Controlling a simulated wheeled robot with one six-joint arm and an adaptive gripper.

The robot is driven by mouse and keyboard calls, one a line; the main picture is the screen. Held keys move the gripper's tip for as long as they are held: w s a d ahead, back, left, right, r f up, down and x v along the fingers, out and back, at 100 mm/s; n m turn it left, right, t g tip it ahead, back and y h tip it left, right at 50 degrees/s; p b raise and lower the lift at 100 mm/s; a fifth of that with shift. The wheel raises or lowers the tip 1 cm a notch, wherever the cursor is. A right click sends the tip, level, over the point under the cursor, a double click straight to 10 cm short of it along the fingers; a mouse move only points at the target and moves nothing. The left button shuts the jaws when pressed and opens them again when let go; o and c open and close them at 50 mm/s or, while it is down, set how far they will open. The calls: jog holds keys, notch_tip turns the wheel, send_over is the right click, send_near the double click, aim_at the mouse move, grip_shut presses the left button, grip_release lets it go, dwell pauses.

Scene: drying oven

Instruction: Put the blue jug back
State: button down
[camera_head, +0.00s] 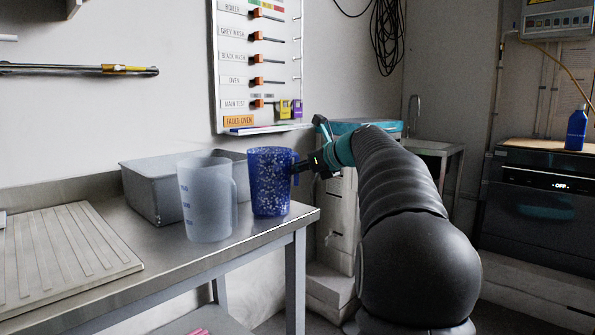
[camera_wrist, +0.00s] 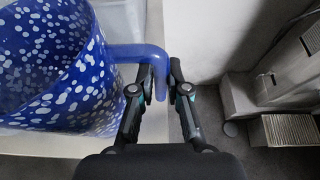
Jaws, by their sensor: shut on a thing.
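The blue jug (camera_head: 270,185) with white speckles is upright at the right end of the steel table (camera_head: 255,232), behind and right of a clear frosted jug (camera_head: 207,205). I cannot tell whether its base touches the table. My gripper (camera_head: 308,164) reaches it from the right. In the wrist view the blue jug (camera_wrist: 60,65) fills the left side, and its handle (camera_wrist: 159,72) lies between the two fingers of my gripper (camera_wrist: 161,80), which is shut on it.
A grey tub (camera_head: 150,195) stands behind the jugs. A white ribbed board (camera_head: 65,250) lies on the table's left. A labelled board (camera_head: 258,60) hangs on the wall. An oven (camera_head: 540,200) with a blue bottle (camera_head: 576,130) on top stands at the right.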

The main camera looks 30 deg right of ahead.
jog(key=shift+f, duration=0.1)
jog(key=c, duration=1.2)
grip_release()
jog(key=shift+o, duration=0.2)
jog(key=shift+s+d+r, duration=0.1)
jog(key=shift+s+r, duration=0.05)
jog(key=shift+r, duration=0.05)
jog(key=p+v, duration=0.1)
jog(key=v, duration=1)
jog(key=shift+s, duration=0.3)
